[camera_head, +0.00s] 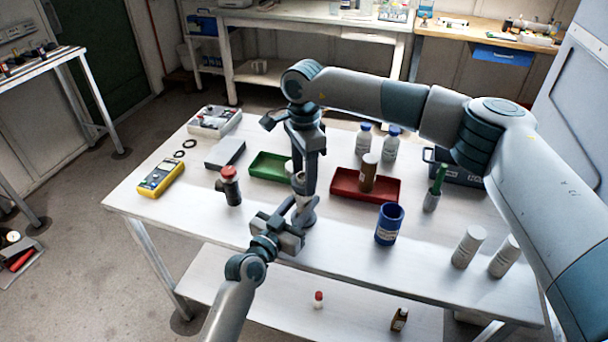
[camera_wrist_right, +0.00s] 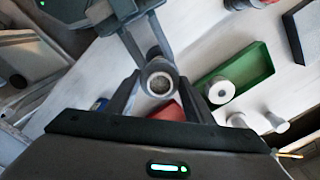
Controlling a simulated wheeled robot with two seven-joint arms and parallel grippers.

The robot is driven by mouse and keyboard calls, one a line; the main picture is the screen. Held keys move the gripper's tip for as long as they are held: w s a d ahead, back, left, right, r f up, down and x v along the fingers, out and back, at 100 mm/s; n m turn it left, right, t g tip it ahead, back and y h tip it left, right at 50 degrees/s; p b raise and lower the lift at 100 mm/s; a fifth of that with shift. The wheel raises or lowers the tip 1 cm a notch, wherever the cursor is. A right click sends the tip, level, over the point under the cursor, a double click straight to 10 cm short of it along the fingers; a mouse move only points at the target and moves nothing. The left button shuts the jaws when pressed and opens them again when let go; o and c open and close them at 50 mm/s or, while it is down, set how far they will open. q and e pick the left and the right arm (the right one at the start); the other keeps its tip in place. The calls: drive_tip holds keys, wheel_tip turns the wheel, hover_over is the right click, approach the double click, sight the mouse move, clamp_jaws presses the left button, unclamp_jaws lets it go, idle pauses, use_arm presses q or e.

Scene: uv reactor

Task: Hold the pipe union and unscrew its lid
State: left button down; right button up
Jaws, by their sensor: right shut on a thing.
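The pipe union (camera_head: 304,214) is a grey upright fitting above the front middle of the table. My left gripper (camera_head: 299,222) comes from the front and appears closed around its lower body; in the right wrist view its fingers lie on both sides of it. My right gripper (camera_head: 299,186) points straight down from above and is shut on the lid, the pale round top (camera_wrist_right: 159,84) of the union, seen end-on between the fingers in the right wrist view. The fingers hide much of the lid in the head view.
On the table (camera_head: 330,238) are a green tray (camera_head: 262,166), a red tray (camera_head: 345,190), a blue cup (camera_head: 389,224), a dark red-capped fitting (camera_head: 229,187) and a yellow multimeter (camera_head: 160,178). Two white bottles (camera_head: 468,247) stand at the front right. The front left tabletop is clear.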

drive_tip(key=shift+r, duration=0.1)
drive_tip(key=shift+r, duration=1.9)
use_arm(q)
drive_tip(key=c, duration=1.2)
unclamp_jaws()
drive_tip(key=b+v, duration=0.2)
drive_tip(key=v, duration=1)
drive_tip(key=shift+f, duration=0.1)
use_arm(e)
wheel_tip(320, 180, down, 2)
